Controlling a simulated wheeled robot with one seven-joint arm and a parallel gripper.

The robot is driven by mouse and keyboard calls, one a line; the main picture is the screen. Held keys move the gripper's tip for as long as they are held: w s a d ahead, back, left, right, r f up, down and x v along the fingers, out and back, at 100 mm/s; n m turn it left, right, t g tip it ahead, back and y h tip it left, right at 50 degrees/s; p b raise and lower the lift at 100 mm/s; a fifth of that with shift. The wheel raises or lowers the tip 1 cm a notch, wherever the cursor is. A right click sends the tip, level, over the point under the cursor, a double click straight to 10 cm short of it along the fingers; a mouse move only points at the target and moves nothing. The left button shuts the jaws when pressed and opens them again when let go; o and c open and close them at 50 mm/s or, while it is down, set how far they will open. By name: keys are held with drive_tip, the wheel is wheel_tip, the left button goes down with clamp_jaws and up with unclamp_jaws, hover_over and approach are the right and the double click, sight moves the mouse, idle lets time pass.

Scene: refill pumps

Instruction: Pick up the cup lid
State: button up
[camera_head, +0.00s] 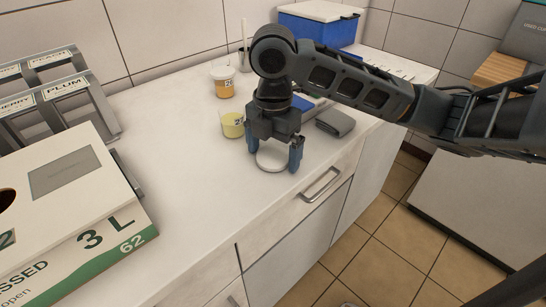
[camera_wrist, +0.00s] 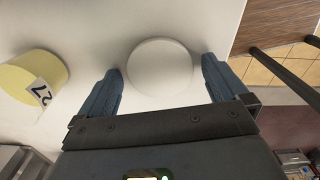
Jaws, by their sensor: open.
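The cup lid (camera_head: 271,162) is a round white disc lying on the white counter near its front edge. In the wrist view the lid (camera_wrist: 160,66) shows whole, just ahead of and between the two blue fingers. My gripper (camera_head: 274,160) is open and empty, pointing down over the lid with one finger on either side of it. In the wrist view both fingertips of my gripper (camera_wrist: 160,77) are spread wider than the lid. I cannot tell exactly how high the fingertips are above the counter.
A pale yellow cup (camera_head: 232,124) labelled 27 stands close left of my gripper; the wrist view shows it too (camera_wrist: 30,80). An orange-filled cup (camera_head: 223,80) stands behind. A grey flat object (camera_head: 335,122) lies to the right. A large box (camera_head: 75,215) fills the left front.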

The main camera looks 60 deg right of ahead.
drive_tip(key=c, duration=1)
